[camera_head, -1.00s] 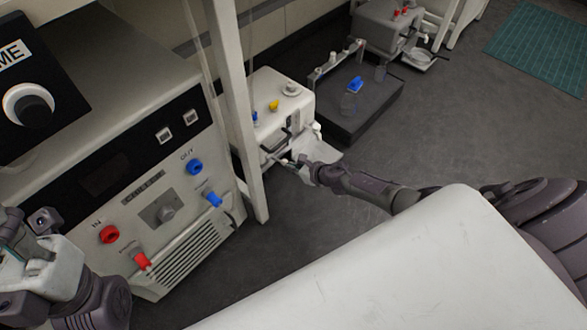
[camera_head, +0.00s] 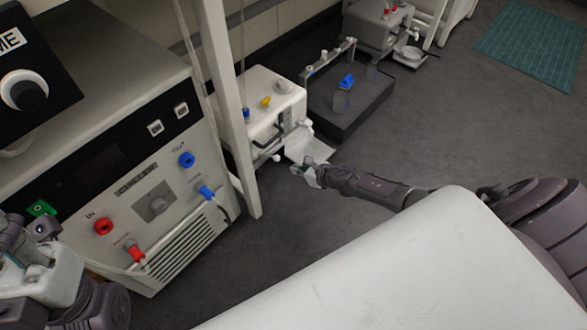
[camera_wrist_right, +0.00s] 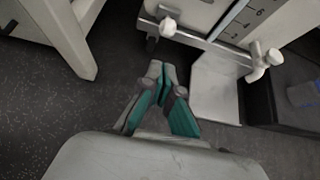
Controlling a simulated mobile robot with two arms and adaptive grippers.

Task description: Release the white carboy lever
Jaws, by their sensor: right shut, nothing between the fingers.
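The white carboy (camera_head: 268,90), a boxy body with yellow and blue fittings on top, stands on the floor beyond the white frame post. A white-knobbed lever (camera_head: 277,157) is on its lower front. In the right wrist view, one white knob (camera_wrist_right: 168,25) is ahead of the fingers and another (camera_wrist_right: 273,57) is farther right; I cannot tell which is the lever. My right gripper (camera_head: 298,170) is in front of the carboy, apart from it. Its fingertips (camera_wrist_right: 162,68) are together and empty. My left gripper's arm shows at the lower left; its fingertips are unclear.
A control cabinet (camera_head: 110,140) with red and blue ports stands at left. The white post (camera_head: 225,100) is close beside the carboy. A dark tray (camera_head: 365,105) with a blue-topped bottle (camera_head: 343,95) is behind. Open grey floor lies to the right.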

